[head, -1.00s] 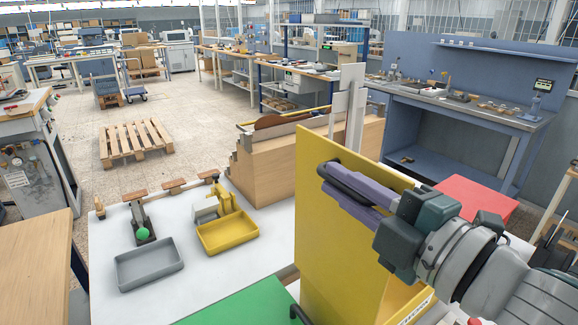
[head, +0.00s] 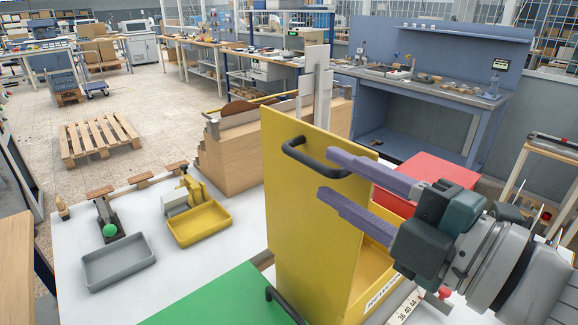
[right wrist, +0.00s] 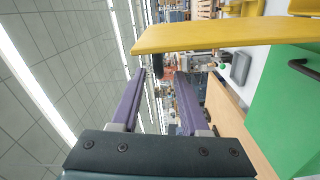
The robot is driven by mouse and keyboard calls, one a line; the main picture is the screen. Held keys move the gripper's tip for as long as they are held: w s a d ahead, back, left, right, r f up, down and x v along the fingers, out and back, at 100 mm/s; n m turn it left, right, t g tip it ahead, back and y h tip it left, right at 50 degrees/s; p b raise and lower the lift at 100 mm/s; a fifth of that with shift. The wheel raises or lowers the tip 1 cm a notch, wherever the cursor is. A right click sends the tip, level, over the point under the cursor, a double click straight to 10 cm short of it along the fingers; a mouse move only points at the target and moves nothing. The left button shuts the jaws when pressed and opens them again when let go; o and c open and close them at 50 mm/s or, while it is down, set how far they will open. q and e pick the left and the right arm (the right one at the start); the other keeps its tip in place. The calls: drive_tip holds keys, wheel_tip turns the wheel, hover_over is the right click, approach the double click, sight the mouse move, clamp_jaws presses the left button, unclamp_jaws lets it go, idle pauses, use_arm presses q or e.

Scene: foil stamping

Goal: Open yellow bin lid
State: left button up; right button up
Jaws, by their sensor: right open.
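The yellow bin's lid (head: 300,225) stands upright, raised from the yellow bin (head: 372,268), part of whose inside shows at the lower right. A black bar handle (head: 312,158) is on the lid near its top. My right gripper (head: 327,175) is open and empty, its two purple fingers pointing left close to the lid's upper part. The handle appears clear of the fingers; any contact with the lid is unclear. In the right wrist view the lid (right wrist: 220,37) is a yellow slab seen nearly edge-on, beside the spread fingers. My left gripper is out of view.
A green lid (head: 225,297) lies flat beside the yellow one. A red lid (head: 430,175) is behind my right arm. A white table with a grey tray (head: 118,267) and a yellow tray (head: 198,222) stands left. A wooden block (head: 235,160) stands behind.

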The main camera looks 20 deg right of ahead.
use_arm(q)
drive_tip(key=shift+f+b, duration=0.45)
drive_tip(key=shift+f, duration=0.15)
use_arm(e)
drive_tip(key=shift+v, duration=2.25)
